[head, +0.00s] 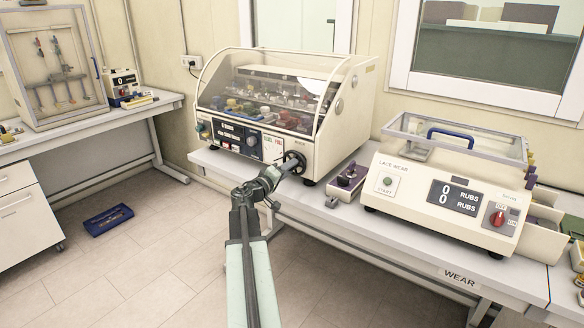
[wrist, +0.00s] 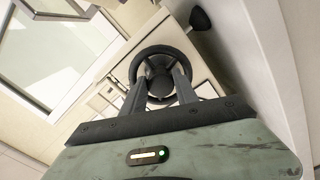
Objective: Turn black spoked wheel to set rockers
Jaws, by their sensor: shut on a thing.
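The black spoked wheel (head: 296,158) is on the front right of the cream machine (head: 355,115) with the clear curved hood. In the wrist view the wheel (wrist: 158,51) faces me, its dark ring and spokes showing ahead of my fingers. My gripper (head: 284,169) reaches up to the wheel from below in the head view. In the wrist view my gripper (wrist: 160,84) has one finger on each side of the wheel's lower part and is shut on it. The exact contact is partly hidden. Several colourful rockers (head: 245,107) sit under the hood, blurred by the glare.
A purple tray (head: 346,183) stands on the bench right of the machine. Farther right is a cream rub tester (head: 440,203) with a red knob. A side bench (head: 60,128) with a clear cabinet is at left. A blue tray (head: 109,220) lies on the open floor.

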